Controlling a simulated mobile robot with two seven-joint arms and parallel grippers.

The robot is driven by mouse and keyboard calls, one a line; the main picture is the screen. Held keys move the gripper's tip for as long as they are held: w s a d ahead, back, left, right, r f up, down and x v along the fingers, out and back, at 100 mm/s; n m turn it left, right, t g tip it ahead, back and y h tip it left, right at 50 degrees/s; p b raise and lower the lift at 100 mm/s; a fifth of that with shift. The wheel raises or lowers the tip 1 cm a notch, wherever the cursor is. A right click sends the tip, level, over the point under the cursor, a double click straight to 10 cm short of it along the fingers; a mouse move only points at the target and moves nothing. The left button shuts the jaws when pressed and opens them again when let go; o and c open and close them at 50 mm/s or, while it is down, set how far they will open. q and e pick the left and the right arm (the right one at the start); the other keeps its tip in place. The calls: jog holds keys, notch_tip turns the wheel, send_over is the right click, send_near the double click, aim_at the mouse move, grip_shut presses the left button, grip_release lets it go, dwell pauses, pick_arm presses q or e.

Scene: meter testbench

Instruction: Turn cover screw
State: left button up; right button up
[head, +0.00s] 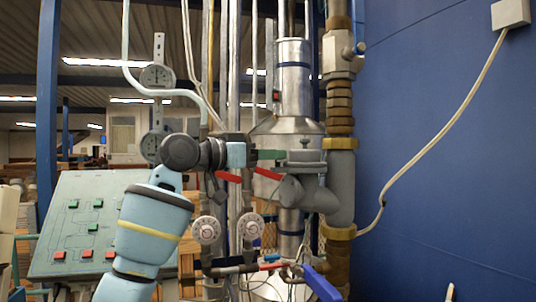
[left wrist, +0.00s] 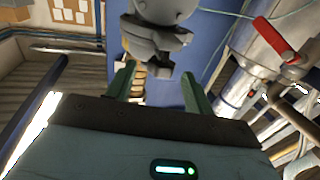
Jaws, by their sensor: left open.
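A grey round cover (head: 306,157) with a small knob-like screw (head: 305,143) on top caps the grey pipe fitting (head: 312,192) right of centre in the head view. My left gripper (head: 284,155) points to the right, its green fingers just left of the cover. In the left wrist view the two green fingers (left wrist: 158,76) are spread, and a grey stepped part (left wrist: 155,40), seemingly the cover and its screw, shows beyond and between their tips. I see no contact, and cannot tell the exact gap. My right gripper is not in view.
Red valve levers (head: 266,173) lie just below the fingers, also in the left wrist view (left wrist: 273,38). A shiny metal cylinder (head: 292,80) and brown pipe (head: 340,105) stand behind. Dial gauges (head: 207,230) hang below. A blue wall (head: 450,150) fills the right; a control panel (head: 90,225) stands left.

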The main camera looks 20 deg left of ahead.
pick_arm(q)
jog(key=shift+w+d, duration=0.25)
jog(key=shift+w, duration=0.1)
jog(key=shift+c, duration=0.3)
jog(key=c, duration=0.9)
jog(key=shift+s+n+t+y, duration=0.1)
jog(key=shift+n+t+y, duration=0.2)
jog(key=shift+y, duration=0.1)
jog(key=shift+d+f+n+y, duration=0.1)
jog(key=shift+d+n+y, duration=0.45)
jog(key=shift+n+y, duration=2.5)
jog(key=shift+d+r+n+y, duration=0.1)
jog(key=shift+d+n+y, duration=0.4)
jog(key=shift+n+y, duration=2.5)
jog(key=shift+d+f+n+y, duration=0.1)
jog(key=shift+d+n+y, duration=0.8)
jog(key=shift+y, duration=3.85)
jog(key=shift+a+n, duration=0.4)
jog(key=shift+n, duration=0.15)
